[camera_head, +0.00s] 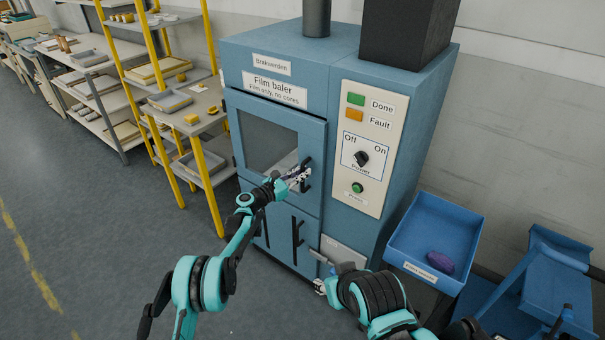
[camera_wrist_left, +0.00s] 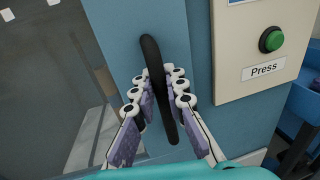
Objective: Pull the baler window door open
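The baler window door (camera_head: 315,140) is a blue frame around a dark pane on the upper front of the film baler (camera_head: 340,50). It looks closed, flush with the front. Its black upright handle (camera_head: 307,178) is near the right edge. In the left wrist view the handle (camera_wrist_left: 152,60) runs between the two fingers of my left gripper (camera_wrist_left: 160,85); the purple pads press close on both sides of it. My left gripper (camera_head: 294,178) hides part of the handle in the head view. My right gripper (camera_head: 320,286) is low before the baler, its fingers too small to read.
A cream control panel (camera_head: 370,148) with a power knob and green button (camera_wrist_left: 272,39) is right of the door. A blue bin (camera_head: 430,225) holding a purple item stands at the right. Shelving (camera_head: 170,100) with yellow posts is at the left. The floor at left is clear.

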